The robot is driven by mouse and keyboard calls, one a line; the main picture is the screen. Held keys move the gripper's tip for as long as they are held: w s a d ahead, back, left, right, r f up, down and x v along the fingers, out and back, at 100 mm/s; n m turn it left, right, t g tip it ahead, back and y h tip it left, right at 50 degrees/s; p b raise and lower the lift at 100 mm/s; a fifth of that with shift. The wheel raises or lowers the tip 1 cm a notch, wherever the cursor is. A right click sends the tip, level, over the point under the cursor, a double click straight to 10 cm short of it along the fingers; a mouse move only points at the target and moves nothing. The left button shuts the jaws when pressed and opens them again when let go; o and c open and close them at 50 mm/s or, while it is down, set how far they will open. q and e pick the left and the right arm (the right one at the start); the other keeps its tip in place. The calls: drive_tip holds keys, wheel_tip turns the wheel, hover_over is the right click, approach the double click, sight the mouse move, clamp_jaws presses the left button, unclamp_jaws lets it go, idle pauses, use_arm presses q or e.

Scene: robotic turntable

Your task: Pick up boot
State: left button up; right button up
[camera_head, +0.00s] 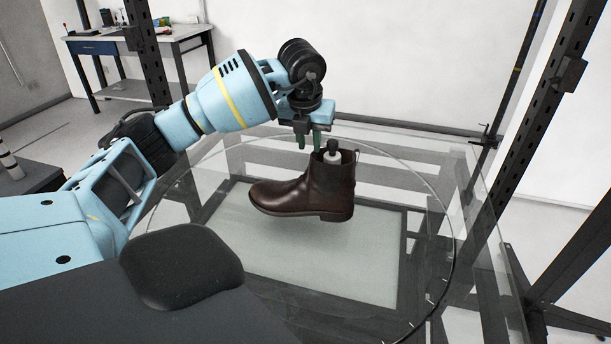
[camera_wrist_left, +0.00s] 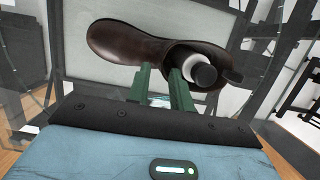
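A dark brown ankle boot (camera_head: 300,195) stands upright over the round glass turntable (camera_head: 425,185), its toe to the left in the head view. A white object with a black cap (camera_head: 332,152) sticks up in its opening. My left gripper (camera_head: 308,145) points down just above the boot's shaft, near the front of the opening. In the left wrist view its green fingers (camera_wrist_left: 160,80) are apart, with the boot (camera_wrist_left: 130,42) beyond them and one fingertip close to the capped object (camera_wrist_left: 200,72). Contact with the boot cannot be told. My right gripper is not in view.
Dark metal posts (camera_head: 570,80) stand at the right and back left around the glass. A workbench (camera_head: 130,45) with small items is at the far left. The glass around the boot is clear.

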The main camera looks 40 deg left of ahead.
use_arm(q)
drive_tip(key=x, duration=0.5)
drive_tip(key=shift+d, duration=0.1)
clamp_jaws()
drive_tip(key=shift+r, duration=0.15)
idle(1.2)
